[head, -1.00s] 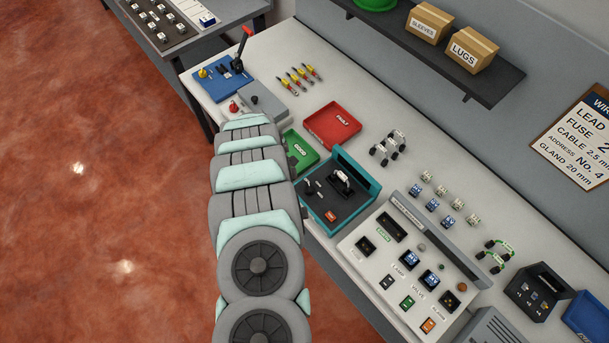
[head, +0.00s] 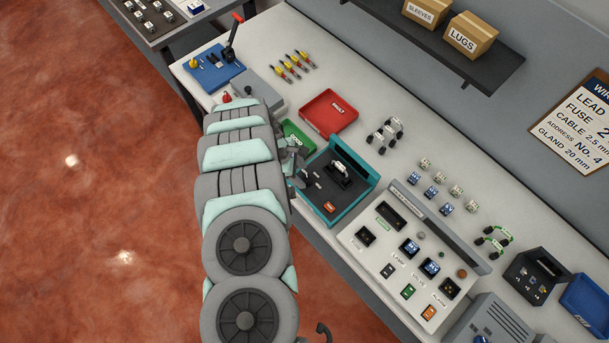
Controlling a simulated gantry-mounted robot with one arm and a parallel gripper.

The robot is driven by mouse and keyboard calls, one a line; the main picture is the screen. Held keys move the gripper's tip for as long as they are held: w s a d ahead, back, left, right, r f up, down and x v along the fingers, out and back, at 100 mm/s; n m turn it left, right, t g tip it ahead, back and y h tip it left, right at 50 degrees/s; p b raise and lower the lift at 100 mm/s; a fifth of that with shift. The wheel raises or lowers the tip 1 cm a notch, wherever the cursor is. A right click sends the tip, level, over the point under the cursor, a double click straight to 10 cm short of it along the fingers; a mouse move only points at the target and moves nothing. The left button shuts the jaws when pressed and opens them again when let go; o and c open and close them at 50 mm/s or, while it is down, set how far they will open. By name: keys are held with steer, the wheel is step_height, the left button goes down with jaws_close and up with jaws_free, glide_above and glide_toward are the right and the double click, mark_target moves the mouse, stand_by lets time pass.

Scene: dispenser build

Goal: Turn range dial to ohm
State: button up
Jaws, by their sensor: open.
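A teal-rimmed tester (head: 362,195) with a dark panel stands on the bench in the head view. It carries a black clamp-like fixture with a white piece (head: 341,171) and an orange button or display (head: 329,207). A small dark knob, possibly the range dial, is on the panel's left side, now mostly covered by my gripper. Its markings cannot be read. My gripper (head: 297,168) is at the tester's left corner, open, small and partly hidden by my arm. Contact with the knob cannot be made out.
A green tray (head: 297,136) and a red tray (head: 329,111) lie behind the tester. A grey control panel (head: 372,257) with switches stands close on its right. A blue lever unit (head: 213,71) is at the far left. Loose white-and-black parts (head: 384,135) lie on the bench.

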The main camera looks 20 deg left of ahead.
mark_target(306, 179)
steer(key=shift+p+x, duration=0.3)
steer(key=shift+x, duration=1.45)
jaws_close()
